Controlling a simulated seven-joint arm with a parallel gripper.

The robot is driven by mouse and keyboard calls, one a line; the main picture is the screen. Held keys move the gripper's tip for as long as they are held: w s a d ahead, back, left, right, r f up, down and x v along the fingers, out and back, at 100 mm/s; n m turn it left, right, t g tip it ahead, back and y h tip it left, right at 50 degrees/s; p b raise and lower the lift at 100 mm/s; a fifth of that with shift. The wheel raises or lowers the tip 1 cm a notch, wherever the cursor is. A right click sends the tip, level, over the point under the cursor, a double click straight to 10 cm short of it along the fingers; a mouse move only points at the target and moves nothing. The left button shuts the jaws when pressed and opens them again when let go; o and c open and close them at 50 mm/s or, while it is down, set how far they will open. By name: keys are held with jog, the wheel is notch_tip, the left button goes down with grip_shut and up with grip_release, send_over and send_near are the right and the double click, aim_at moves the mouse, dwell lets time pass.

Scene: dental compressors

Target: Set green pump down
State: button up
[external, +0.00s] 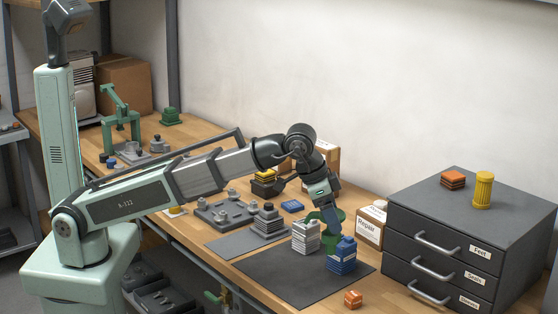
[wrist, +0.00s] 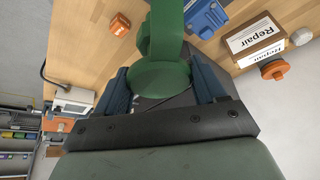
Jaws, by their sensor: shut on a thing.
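The green pump (wrist: 163,40) is between the two blue fingers of my gripper (wrist: 160,82) in the wrist view, its round end close to the palm. My gripper (external: 327,212) is shut on it. The dark mat (external: 290,284) lies under the white and blue pumps.
A small orange part (external: 352,299) lies near the mat's front edge. A Repair box (external: 370,227) and a grey drawer cabinet (external: 440,250) stand to the right. A grey stacked pump (external: 268,220) stands left. The mat's front left is bare.

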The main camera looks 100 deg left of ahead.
aim_at(328, 249)
jog(key=shift+s+a+n, duration=0.2)
jog(key=shift+a+n, duration=0.3)
jog(key=shift+n, duration=0.4)
jog(key=shift+f, duration=5)
jog(key=shift+f, duration=0.1)
jog(key=o, duration=1.4)
jog(key=shift+c, duration=0.2)
jog(key=v, duration=1.2)
jog(key=shift+d, duration=0.2)
jog(key=shift+w, duration=0.15)
